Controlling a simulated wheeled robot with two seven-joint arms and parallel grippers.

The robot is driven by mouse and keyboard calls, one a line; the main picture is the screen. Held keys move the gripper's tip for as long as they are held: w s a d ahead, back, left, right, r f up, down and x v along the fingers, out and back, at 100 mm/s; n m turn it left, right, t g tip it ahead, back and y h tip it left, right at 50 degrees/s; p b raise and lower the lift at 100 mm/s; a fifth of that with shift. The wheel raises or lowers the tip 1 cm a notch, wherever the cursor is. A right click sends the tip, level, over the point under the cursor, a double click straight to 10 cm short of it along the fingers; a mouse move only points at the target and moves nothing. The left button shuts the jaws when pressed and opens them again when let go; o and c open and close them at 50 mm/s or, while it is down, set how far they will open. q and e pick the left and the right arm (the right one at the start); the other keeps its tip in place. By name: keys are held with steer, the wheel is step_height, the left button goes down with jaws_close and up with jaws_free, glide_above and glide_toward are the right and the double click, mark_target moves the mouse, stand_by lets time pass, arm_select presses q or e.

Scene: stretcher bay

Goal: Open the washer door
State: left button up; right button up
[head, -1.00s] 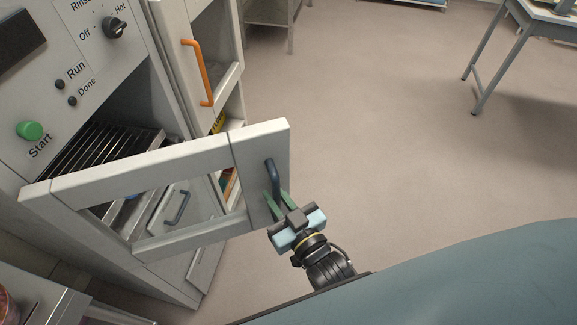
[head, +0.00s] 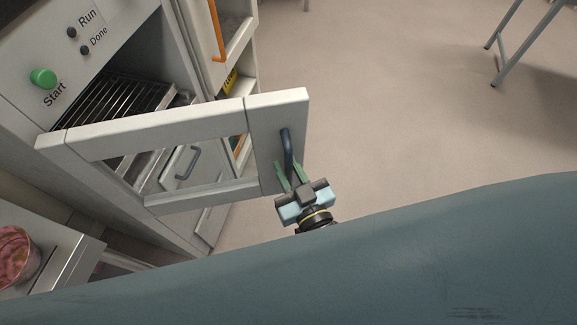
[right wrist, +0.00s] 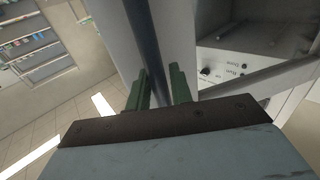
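The washer door (head: 277,120) is a pale frame with a window. It stands swung out from the washer (head: 115,38), so the dark inside with a wire rack (head: 105,105) shows. A dark blue upright handle (head: 287,145) is on the door's free end. My right gripper (head: 289,172) is at the handle's lower part, with one green finger on each side. My left gripper is not in view.
A cabinet with an orange handle (head: 216,32) stands beyond the washer. A metal surface with a reddish round item (head: 14,255) is at the lower left. Table legs (head: 508,40) stand at the upper right. The floor (head: 400,110) right of the door is clear.

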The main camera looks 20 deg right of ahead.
steer(key=s+d+b, duration=0.1)
steer(key=s+d, duration=0.1)
steer(key=s, duration=1.1)
steer(key=shift+d, duration=0.15)
steer(key=shift+s, duration=0.1)
